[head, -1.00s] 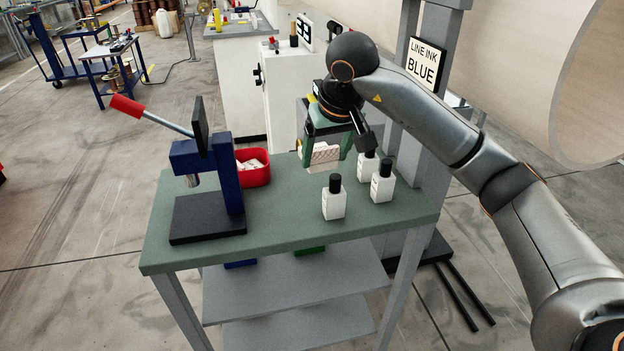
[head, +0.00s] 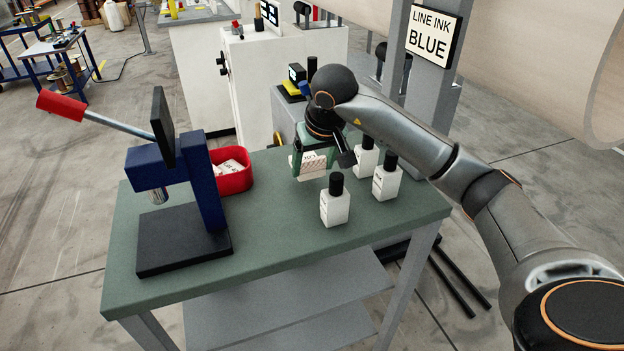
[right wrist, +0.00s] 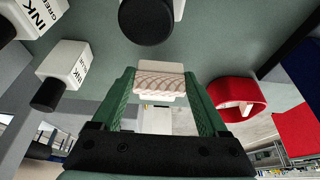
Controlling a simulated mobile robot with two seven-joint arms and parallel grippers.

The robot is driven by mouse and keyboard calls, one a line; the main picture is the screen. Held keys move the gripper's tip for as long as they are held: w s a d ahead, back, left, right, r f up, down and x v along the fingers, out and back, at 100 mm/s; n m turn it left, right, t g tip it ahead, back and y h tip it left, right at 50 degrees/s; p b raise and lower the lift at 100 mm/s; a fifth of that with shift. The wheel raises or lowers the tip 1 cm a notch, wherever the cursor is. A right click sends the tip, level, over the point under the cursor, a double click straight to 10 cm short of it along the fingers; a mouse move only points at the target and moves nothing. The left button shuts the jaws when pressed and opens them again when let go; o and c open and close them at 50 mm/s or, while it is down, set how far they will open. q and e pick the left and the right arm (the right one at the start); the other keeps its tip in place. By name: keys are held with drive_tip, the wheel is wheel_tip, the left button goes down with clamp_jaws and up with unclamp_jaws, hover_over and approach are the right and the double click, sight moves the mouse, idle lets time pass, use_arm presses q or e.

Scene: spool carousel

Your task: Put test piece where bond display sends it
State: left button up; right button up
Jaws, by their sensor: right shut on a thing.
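My right gripper (head: 309,172) is shut on a pale, ribbed test piece (head: 308,161). It holds the piece over the far side of the green bench (head: 270,225), left of the white ink bottles. In the right wrist view the green fingers (right wrist: 163,90) pinch the piece (right wrist: 160,78) from both sides. A small screen (head: 269,12) stands on the white cabinet behind; its marks are too small to read. A sign (head: 433,36) on the post reads "LINE INK BLUE". My left gripper is out of view.
Three black-capped ink bottles (head: 335,207) stand right of the gripper. A red bin (head: 236,180) with white pieces sits at the back left. A blue lever press (head: 180,180) with a red handle stands at the left. The bench's front middle is clear.

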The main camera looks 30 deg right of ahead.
wheel_tip(320, 180, down, 4)
drive_tip(key=shift+f, duration=0.1)
drive_tip(key=shift+f, duration=0.1)
drive_tip(key=o, duration=1.4)
drive_tip(key=shift+o, duration=0.2)
